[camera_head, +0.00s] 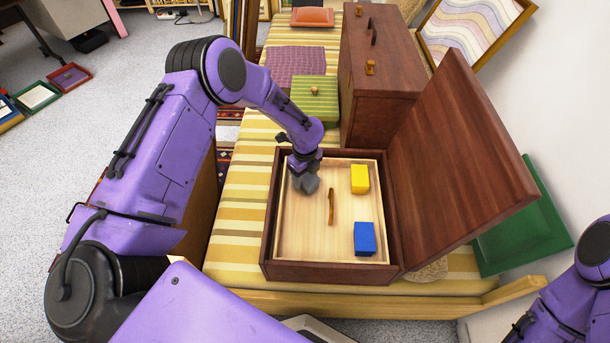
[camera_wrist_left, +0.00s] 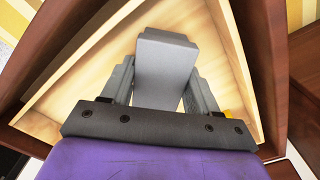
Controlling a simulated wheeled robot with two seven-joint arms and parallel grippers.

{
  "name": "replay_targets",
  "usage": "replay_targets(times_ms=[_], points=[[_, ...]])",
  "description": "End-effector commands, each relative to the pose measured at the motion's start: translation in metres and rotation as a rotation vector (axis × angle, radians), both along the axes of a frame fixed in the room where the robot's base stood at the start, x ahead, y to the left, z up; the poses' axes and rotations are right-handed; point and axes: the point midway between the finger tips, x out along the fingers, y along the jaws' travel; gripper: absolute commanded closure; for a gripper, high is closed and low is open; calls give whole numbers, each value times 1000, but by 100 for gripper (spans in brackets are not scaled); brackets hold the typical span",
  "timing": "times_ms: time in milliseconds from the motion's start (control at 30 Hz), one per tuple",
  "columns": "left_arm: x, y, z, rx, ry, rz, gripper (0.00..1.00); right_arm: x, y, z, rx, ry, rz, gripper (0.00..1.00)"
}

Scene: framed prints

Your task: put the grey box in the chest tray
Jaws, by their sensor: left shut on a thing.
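The grey box (camera_wrist_left: 166,68) is between the fingers of my left gripper (camera_wrist_left: 160,85), which is shut on it. In the head view my left gripper (camera_head: 304,180) is over the upper left corner of the chest tray (camera_head: 300,230), and the grey box (camera_head: 308,184) shows just below it. The tray is a pale wooden insert in a dark brown chest (camera_head: 268,235) whose lid (camera_head: 455,160) stands open to the right. I cannot tell whether the box touches the tray floor. My right gripper is not in view.
The tray also holds a yellow box (camera_head: 360,179), a blue box (camera_head: 364,238) and a thin brown handle (camera_head: 331,206) in its middle. The tray's lower left is clear.

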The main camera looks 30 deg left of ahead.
Motion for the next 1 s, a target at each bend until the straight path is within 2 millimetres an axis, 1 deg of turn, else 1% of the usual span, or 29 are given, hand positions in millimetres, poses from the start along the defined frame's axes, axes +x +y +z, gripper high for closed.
replay_targets(times_ms=[167,200,267,300,533,667,767,900,1000], points=[[0,0,-4,0,0,0,75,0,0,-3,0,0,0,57],[0,0,-4,0,1,0,37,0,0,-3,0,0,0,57],[0,0,-3,0,1,0,18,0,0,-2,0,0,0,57],[0,0,-3,0,1,0,15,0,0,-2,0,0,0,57],[0,0,-3,0,1,0,15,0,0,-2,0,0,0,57],[1,0,8,-1,-2,0,15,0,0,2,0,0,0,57],[1,0,31,0,-3,0,15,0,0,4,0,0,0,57],[1,0,69,-1,-4,1,15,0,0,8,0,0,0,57],[0,0,92,0,-2,0,15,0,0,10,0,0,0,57]])
